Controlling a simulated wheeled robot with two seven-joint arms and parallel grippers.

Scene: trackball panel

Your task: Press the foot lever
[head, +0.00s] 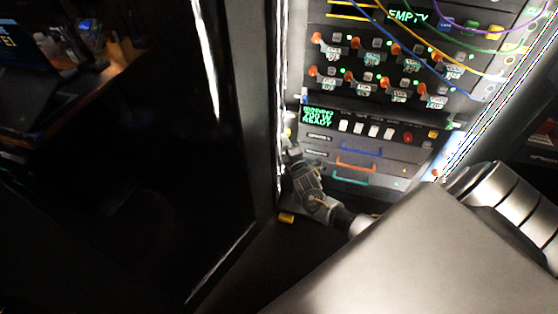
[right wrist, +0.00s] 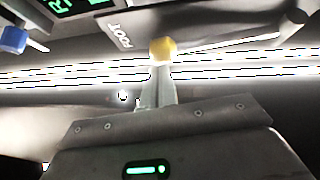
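In the right wrist view a yellow knob (right wrist: 163,47) sits beside a panel label reading FOOT; I take it as the end of the foot lever. My right gripper (right wrist: 160,72) has its fingers together, with nothing seen between them. Its tips point at the knob and lie right at its lower edge; I cannot tell whether they touch. In the head view my right gripper (head: 291,148) is at the left edge of the rack, beside the lit READY display. The lever is not clear there; only a small yellowish patch shows near the fingertips. My left gripper is not in view.
The rack (head: 345,178) carries cables, orange knobs, white keys and coloured handles. A dark door or panel (head: 215,180) stands close left of my right gripper. A small yellow piece (head: 286,217) lies low by the wrist. A desk (head: 125,75) is at far left.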

